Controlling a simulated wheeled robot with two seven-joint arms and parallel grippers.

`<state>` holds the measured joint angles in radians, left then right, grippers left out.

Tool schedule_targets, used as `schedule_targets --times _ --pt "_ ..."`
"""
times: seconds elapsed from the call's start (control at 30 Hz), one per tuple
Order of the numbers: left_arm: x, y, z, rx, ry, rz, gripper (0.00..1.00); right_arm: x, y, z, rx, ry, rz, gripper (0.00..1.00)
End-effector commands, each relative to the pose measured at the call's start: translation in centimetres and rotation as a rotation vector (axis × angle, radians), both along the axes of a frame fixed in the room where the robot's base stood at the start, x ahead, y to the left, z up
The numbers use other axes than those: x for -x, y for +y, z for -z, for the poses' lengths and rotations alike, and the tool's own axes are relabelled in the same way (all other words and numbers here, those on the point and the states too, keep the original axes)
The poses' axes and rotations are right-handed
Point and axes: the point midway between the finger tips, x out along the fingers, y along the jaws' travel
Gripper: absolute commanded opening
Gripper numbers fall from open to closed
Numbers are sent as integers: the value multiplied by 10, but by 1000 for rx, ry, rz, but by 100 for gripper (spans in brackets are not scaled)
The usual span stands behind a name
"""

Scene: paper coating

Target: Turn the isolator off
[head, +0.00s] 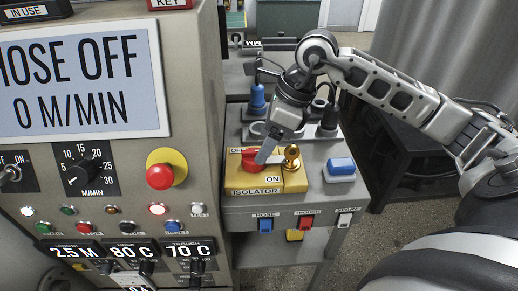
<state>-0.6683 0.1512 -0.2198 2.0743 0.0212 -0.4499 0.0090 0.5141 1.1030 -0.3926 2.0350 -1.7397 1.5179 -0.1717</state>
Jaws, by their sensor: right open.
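The isolator (262,186) is a yellow box on the grey side panel, marked OFF at its upper left and ON at its lower right. Its red handle (250,161) shows at the left of the box. My right gripper (266,156) reaches down from above and is open, with a grey finger at the handle. The finger overlaps the handle, so I cannot tell whether they touch. The arm hides part of the OFF label, and the handle's exact setting is unclear. A brass knob-like part (291,157) stands just right of the finger. My left gripper is not in view.
A blue knob (257,97) stands behind the isolator, and a blue button (341,166) sits to its right. Small switches (305,221) line the panel's front edge. The large control cabinet (205,100) with a red stop button (160,176) stands close on the left.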

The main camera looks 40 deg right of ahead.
Motion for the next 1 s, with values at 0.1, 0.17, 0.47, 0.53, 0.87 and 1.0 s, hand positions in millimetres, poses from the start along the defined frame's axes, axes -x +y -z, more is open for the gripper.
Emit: schedule_targets --times 0.1,0.17,0.47,0.53,0.87,1.0 --pt "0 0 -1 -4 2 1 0 -4 7 18 -3 3 0 69" --pt "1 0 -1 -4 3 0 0 -6 9 25 -3 3 0 69" --pt "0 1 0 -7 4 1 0 -9 13 38 -1 -1 0 69" --pt "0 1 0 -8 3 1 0 -9 13 38 0 0 0 69" --pt "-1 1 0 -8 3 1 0 -9 13 37 -2 0 1 6" --pt "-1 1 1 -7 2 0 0 -10 12 37 -2 0 -3 6"
